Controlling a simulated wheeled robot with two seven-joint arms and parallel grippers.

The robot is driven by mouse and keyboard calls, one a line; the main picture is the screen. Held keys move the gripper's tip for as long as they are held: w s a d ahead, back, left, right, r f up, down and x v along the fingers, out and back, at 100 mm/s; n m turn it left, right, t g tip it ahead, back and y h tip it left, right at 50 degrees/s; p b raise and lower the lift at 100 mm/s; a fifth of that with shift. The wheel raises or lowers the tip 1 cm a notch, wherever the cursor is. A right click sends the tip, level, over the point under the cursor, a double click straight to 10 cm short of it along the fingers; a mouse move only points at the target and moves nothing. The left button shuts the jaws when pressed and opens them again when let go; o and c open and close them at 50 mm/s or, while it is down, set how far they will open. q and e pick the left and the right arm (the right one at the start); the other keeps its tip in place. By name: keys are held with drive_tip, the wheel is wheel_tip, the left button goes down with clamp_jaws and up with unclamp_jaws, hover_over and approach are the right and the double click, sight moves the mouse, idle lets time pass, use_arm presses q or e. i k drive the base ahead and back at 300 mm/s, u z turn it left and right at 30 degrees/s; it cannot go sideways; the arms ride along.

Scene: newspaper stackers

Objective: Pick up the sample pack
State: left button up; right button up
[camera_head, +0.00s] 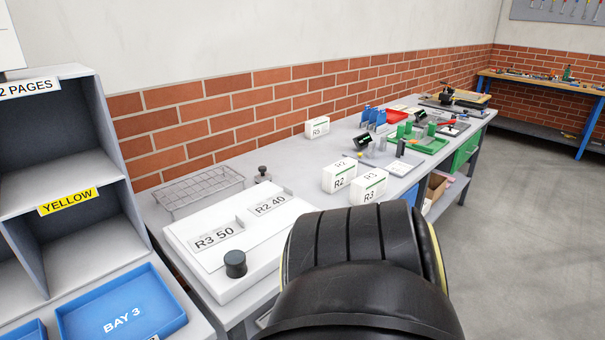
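I cannot tell which thing is the sample pack; nothing in view is labelled so. Small white packs stand on the grey bench: one marked R2 (339,176), one marked R3 (369,186) just right of and nearer than it, and one marked R5 (317,128) farther back near the brick wall. R2 and R3 each show a green stripe. Neither of my grippers is in view. A large black arm part of mine fills the lower middle and hides part of the bench and floor.
A white board (222,277) marked R3 50 and R2 40, with a dark knob (235,264), lies on the near bench. A wire rack (199,188) stands behind it. Grey shelves and a blue BAY 3 tray (82,317) are left. Green and red trays lie farther along. Floor at right is clear.

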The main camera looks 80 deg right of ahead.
sight(335, 176)
drive_tip(key=z, duration=2.8)
drive_tip(key=k, duration=1)
drive_tip(key=z, duration=0.9)
drive_tip(key=i, duration=0.7)
drive_tip(key=u, duration=0.6)
drive_tip(key=i, duration=0.5)
drive_tip(key=u, duration=0.2)
